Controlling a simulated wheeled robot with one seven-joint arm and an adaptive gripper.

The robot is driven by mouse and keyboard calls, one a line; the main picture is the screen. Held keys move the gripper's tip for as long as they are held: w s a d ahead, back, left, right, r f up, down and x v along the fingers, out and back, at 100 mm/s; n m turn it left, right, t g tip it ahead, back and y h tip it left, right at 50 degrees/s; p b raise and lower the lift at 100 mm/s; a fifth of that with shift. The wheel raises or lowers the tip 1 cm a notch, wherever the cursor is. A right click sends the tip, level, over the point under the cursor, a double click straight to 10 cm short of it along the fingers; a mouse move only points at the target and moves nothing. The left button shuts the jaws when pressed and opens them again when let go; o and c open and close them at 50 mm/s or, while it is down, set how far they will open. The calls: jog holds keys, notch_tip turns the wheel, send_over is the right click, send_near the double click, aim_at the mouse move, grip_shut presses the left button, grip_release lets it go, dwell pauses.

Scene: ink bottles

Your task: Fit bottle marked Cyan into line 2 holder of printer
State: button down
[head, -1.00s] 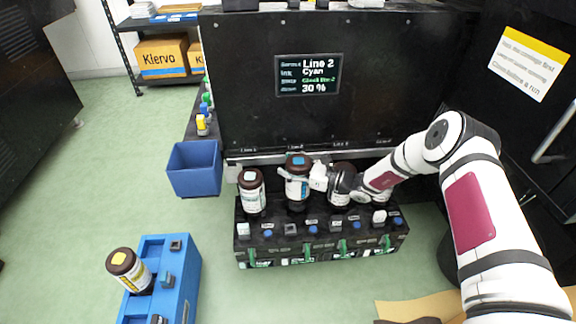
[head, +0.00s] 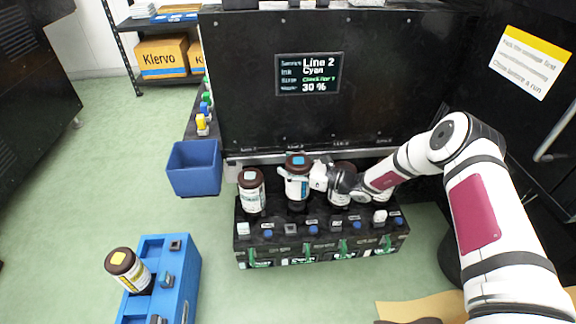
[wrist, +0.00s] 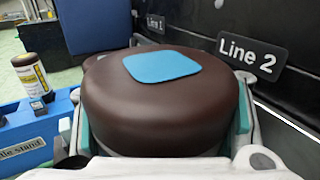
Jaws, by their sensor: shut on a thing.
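The bottle in my gripper has a brown cap with a blue square (wrist: 163,65) and a white label; in the head view this bottle (head: 297,187) stands upright at the second place from the left in the black holder block (head: 300,243). My gripper (head: 316,176) is shut on it from the right, with a finger on each side of the cap in the wrist view (wrist: 163,130). A Line 2 sign (wrist: 248,54) is on the printer behind it. The printer screen (head: 308,74) reads Line 2, Cyan, 30 %. The bottle's base and seating are hidden.
A blue stand (head: 181,272) holds a yellow-marked bottle (head: 129,269). A blue bin (head: 194,168) is at the left.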

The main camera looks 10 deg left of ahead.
jog(key=shift+f+b, duration=0.7)
jog(key=shift+f, duration=0.3)
jog(key=shift+f+b, duration=0.75)
jog(key=shift+f, duration=0.25)
jog(key=shift+f+b, duration=0.25)
jog(key=shift+b, duration=0.1)
jog(key=c, duration=0.6)
grip_release()
jog(key=o, duration=0.3)
